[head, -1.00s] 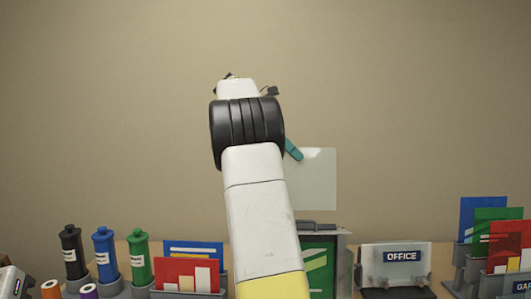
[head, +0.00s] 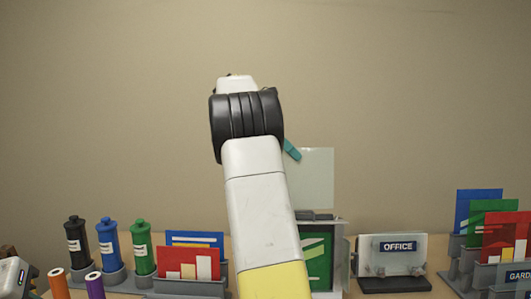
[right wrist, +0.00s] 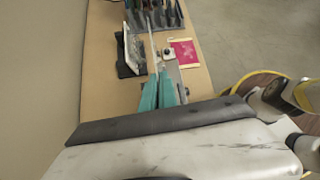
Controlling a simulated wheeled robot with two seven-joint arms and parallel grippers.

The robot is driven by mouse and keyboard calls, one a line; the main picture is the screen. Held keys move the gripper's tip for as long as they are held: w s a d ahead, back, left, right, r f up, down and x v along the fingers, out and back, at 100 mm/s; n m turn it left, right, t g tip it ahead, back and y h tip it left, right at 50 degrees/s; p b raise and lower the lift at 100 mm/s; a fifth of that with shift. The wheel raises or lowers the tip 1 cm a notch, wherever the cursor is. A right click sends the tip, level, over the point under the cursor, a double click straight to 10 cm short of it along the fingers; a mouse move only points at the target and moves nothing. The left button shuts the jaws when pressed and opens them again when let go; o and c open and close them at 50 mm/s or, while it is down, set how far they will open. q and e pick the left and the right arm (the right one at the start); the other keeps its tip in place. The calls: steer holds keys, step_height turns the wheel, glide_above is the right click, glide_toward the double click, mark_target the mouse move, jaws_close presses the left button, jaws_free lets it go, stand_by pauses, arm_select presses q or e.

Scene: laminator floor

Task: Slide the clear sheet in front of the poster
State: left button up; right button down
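The clear sheet (head: 318,180) stands upright in the head view, pale and see-through, its lower edge just above the frame. My right gripper (head: 291,149) shows only a teal fingertip at the sheet's upper left; my arm hides the rest. In the right wrist view both teal fingers of the right gripper (right wrist: 159,92) are close together on the thin edge of the clear sheet (right wrist: 153,52). The green poster (head: 318,262) stands in a grey frame (head: 340,262) with a dark clip on top; my arm covers its left side. My left gripper is not in view.
An OFFICE sign (head: 397,252) stands right of the frame. Racks of coloured cards (head: 490,225) are further right. Left are a card holder (head: 190,262) and black, blue and green cylinders (head: 108,245). A plain wall is behind.

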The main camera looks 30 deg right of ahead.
mark_target(291, 162)
steer(key=shift+a, duration=0.2)
steer(key=shift+f, duration=0.2)
stand_by(0.6)
steer(key=shift+f, duration=0.25)
steer(key=shift+s+a+f, duration=0.1)
steer(key=shift+f, duration=0.6)
steer(key=shift+s+a+f, duration=0.1)
steer(key=shift+f, duration=0.55)
steer(key=shift+s+a+f, duration=0.15)
steer(key=shift+s+f, duration=0.15)
steer(key=shift+f, duration=1.5)
steer(key=shift+s+a+f, duration=0.1)
steer(key=shift+s+f, duration=0.15)
steer(key=shift+f, duration=1.5)
steer(key=shift+s+a+f, duration=0.15)
steer(key=shift+s+f, duration=0.15)
steer(key=shift+f, duration=1.5)
